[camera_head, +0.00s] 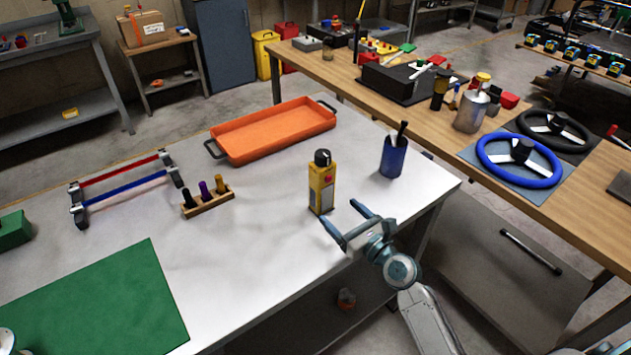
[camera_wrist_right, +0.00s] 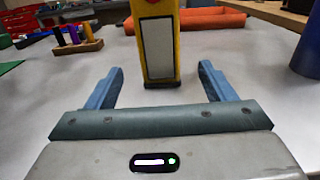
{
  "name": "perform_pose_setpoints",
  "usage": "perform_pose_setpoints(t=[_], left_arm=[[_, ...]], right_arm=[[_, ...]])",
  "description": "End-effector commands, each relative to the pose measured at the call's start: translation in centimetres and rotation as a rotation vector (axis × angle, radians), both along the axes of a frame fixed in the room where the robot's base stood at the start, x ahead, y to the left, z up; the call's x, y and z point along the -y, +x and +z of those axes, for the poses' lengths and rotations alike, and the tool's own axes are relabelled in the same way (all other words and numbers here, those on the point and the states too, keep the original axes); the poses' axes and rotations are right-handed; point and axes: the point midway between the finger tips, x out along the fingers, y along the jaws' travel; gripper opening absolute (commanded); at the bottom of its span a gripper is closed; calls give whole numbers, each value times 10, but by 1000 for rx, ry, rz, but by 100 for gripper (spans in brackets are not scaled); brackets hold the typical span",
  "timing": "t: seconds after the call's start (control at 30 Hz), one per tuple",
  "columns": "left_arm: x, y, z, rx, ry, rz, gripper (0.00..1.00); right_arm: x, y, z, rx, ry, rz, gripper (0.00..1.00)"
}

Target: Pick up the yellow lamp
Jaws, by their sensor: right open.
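The yellow lamp (camera_head: 322,188) stands upright on the white table, with a black top and a small red part on its side. In the right wrist view its lower body (camera_wrist_right: 156,45) rises straight ahead, with a pale panel; its top is cut off. My right gripper (camera_head: 340,216) is open and empty, just in front of the lamp, with its fingers pointing toward it. In the wrist view the lamp is beyond the fingertips (camera_wrist_right: 160,72), lined up between them and not touched. My left gripper is not in view.
A blue cup (camera_head: 393,160) with a black item stands right of the lamp. An orange tray (camera_head: 272,130) lies behind it. A wooden block with several coloured pegs (camera_head: 207,203) and a green mat (camera_head: 95,305) are to the left. The table between is clear.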

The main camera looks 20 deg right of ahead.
Motion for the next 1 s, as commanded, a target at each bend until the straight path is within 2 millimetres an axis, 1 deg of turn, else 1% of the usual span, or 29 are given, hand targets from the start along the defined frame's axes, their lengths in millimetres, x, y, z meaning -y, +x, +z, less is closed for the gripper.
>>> perform_pose_setpoints(t=[0.03, 0.1, 0.2, 0.37, 0.63, 0.77, 0.97, 1.0], left_arm=[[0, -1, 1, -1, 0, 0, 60], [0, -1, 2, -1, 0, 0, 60], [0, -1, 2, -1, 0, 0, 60], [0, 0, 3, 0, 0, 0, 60], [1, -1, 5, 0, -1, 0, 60], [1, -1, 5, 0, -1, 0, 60], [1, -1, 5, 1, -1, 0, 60], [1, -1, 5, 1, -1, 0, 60]], right_arm=[[-4, 10, 2, 1, 4, 0, 76], [-8, 20, 1, 0, 3, 0, 76], [-12, 32, 1, 0, 3, 0, 76], [-16, 42, 0, -1, 2, 1, 76], [-29, 78, -1, -1, 3, 1, 76], [-32, 86, -2, -1, 2, 1, 76], [-32, 86, -2, -1, 1, 1, 76], [-32, 86, -2, -1, 1, 1, 70]])
